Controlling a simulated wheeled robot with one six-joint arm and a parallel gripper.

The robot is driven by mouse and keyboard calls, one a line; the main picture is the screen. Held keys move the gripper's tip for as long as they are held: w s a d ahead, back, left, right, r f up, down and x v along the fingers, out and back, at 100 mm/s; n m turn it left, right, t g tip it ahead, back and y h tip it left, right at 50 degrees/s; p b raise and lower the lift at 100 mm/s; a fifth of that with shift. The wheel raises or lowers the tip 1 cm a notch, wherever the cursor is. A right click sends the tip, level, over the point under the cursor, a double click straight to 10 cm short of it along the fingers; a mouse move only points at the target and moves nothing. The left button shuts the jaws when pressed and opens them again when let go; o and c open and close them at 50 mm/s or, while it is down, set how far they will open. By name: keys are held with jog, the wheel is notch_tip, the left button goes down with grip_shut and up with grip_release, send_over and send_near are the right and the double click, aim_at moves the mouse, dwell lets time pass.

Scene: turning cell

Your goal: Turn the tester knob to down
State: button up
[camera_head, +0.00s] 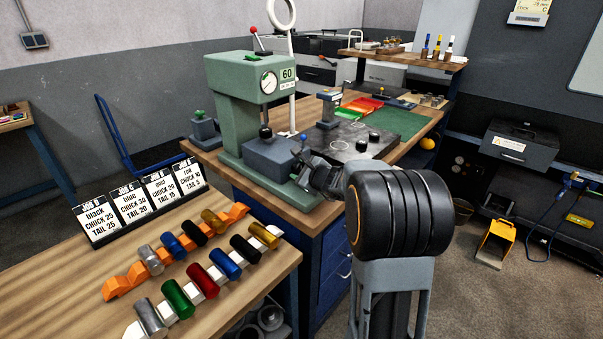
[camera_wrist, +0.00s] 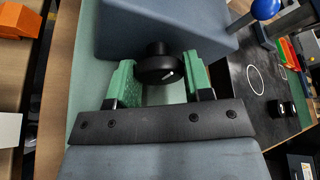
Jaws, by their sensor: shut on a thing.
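The tester is a green press-like machine (camera_head: 232,110) with a round dial and a "60" label, at the centre left of the head view. Its blue-grey block (camera_head: 280,158) also fills the top of the wrist view (camera_wrist: 130,25). The tester knob (camera_wrist: 156,67) is black and round with a short, slanted white mark, and sticks out from this block. My gripper (camera_wrist: 160,77) has its two green-padded fingers on either side of the knob and is shut on it. In the head view my gripper (camera_head: 318,178) is at the block's front, and the knob is hidden there.
A blue-handled lever (camera_wrist: 265,9) stands to the right of the knob. A dark plate (camera_head: 350,142) with black knobs lies beyond the tester on the bench. A near wooden table (camera_head: 60,285) holds colored cylinders on racks (camera_head: 125,283) and job cards (camera_head: 145,202).

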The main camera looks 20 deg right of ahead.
jog(key=o, duration=0.9)
jog(key=shift+r+p, duration=0.1)
jog(key=shift+p, duration=0.35)
